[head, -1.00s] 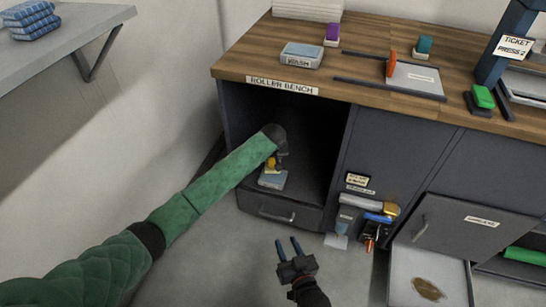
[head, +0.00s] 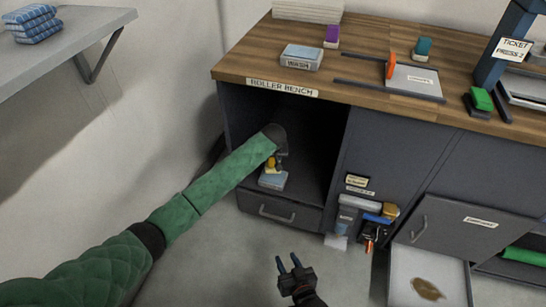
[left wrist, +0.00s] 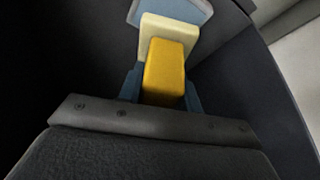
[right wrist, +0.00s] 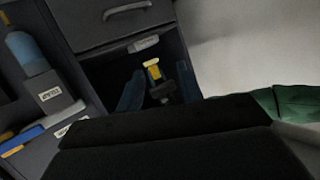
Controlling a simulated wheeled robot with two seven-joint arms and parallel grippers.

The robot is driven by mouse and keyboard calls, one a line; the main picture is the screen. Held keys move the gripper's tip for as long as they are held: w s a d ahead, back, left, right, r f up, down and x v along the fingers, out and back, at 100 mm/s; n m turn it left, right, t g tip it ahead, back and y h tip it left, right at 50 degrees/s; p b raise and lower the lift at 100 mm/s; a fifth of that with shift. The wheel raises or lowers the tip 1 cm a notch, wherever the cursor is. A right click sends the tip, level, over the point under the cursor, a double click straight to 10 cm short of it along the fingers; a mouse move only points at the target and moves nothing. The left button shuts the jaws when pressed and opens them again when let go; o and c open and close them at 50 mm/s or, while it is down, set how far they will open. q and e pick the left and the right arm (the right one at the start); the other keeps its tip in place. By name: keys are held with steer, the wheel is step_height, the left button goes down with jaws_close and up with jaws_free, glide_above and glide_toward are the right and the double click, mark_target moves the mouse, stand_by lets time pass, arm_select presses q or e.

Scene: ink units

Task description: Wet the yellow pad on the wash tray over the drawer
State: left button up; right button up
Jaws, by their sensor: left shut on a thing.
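The yellow pad (left wrist: 165,72), a yellow block with a cream face, is held between the blue fingers of my left gripper (left wrist: 160,90). In the head view the left gripper (head: 274,162) reaches into the open dark bay above the drawer (head: 265,208). The wash tray (head: 273,181), small and pale blue, lies on the bay floor just below the pad. It shows beyond the pad in the left wrist view (left wrist: 185,8). I cannot tell whether the cream face touches it. My right gripper (head: 288,259) is open and empty, in front of the cabinet.
A grey-blue tin (head: 302,56) labelled WASH stands on the wooden bench top (head: 245,65). Tools and a bottle hang on the cabinet front (head: 365,218). An open lower compartment with a pale stained tray (head: 415,262) is at the right. The floor before the drawer is clear.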

arm_select(q)
steer(key=shift+r, duration=0.2)
steer(key=shift+r+p, duration=0.25)
steer(key=shift+p, duration=0.2)
steer(key=shift+r, duration=0.15)
steer(key=shift+r+p, duration=0.25)
steer(key=shift+p, duration=0.25)
arm_select(e)
steer(key=s+d+f+g+h, duration=0.1)
steer(key=s+f+g, duration=0.5)
steer(key=s+f, duration=0.5)
steer(key=shift+s+d+f+g, duration=0.25)
steer(key=shift+s+f+g, duration=0.05)
steer(key=shift+f, duration=1.75)
